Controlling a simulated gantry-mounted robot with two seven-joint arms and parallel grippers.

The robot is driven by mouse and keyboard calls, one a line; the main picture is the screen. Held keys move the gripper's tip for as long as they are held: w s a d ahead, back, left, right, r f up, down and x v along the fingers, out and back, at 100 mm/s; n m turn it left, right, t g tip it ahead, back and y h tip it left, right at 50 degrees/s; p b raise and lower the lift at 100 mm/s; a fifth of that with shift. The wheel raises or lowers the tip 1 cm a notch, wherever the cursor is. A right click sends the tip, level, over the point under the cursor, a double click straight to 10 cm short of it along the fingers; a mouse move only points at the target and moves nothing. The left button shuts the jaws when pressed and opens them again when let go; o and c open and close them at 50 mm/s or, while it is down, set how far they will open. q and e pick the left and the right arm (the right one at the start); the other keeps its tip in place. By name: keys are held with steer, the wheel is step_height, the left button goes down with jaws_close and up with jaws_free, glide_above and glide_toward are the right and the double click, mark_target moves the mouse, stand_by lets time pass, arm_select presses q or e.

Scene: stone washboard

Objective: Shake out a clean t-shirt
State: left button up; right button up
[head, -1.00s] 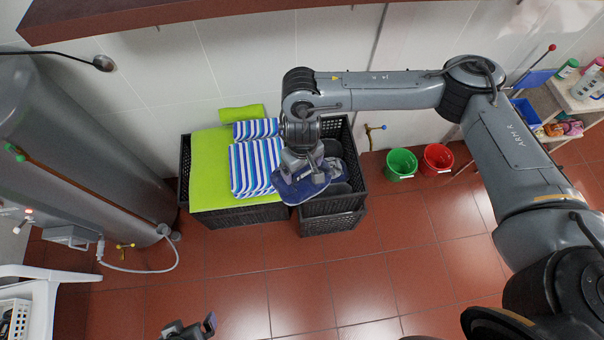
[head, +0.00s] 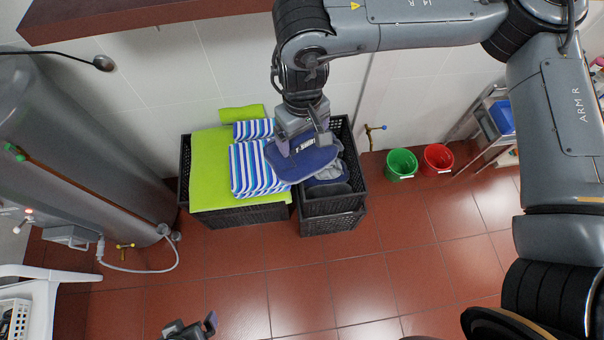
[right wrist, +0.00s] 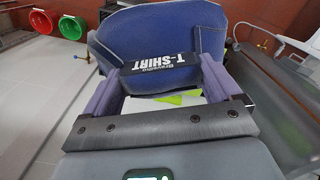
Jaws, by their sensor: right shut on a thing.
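The t-shirt (head: 290,167) is a dark blue folded piece of cloth. My right gripper (head: 305,143) is shut on it and holds it above the crates, across the gap between them. In the right wrist view, the blue t-shirt (right wrist: 150,35) spreads behind the two purple fingers (right wrist: 160,75), and a black label reading "T-SHIRT" lies between them. My left gripper (head: 190,325) shows at the bottom edge, empty, with its fingers apart and away from the cloth. The rest of the left arm is out of view.
A black crate (head: 262,214) holds green and blue-white striped cloths. Another black crate (head: 345,202) beside it holds grey and dark cloths. Green (head: 401,164) and red (head: 437,159) buckets stand right, by a shelf rack (head: 492,128). A steel tank (head: 70,140) stands left. The front floor is clear.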

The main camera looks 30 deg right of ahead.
step_height(320, 180, down, 15)
step_height(320, 180, up, 20)
steer(key=shift+f, duration=0.15)
step_height(320, 180, down, 20)
stand_by(0.6)
